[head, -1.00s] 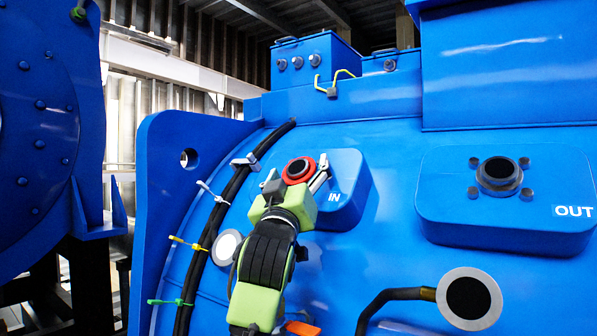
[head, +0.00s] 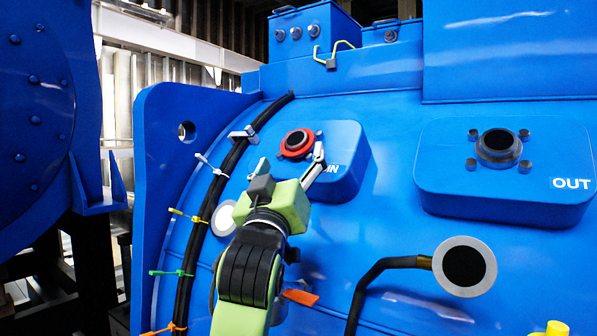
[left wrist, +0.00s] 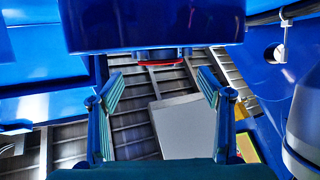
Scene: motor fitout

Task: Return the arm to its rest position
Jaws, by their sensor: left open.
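My left gripper (head: 288,164) is open and empty, with its fingers spread just below and in front of the IN port block (head: 345,160). A red ring (head: 297,144) sits around the dark port on that block, apart from the fingers. In the left wrist view, the two fingers of the left gripper (left wrist: 160,90) stand wide apart with nothing between them. The red ring (left wrist: 160,62) shows there as a thin edge under the blue block, beyond the fingertips. My right gripper is not in view.
The blue motor housing fills the view. The OUT port (head: 498,147) is at the right. A black bent pipe (head: 375,275) stands beside a grey-rimmed disc (head: 465,266). A black cable (head: 205,205) with coloured ties runs left of my arm. An orange tag (head: 300,297) is close to my forearm.

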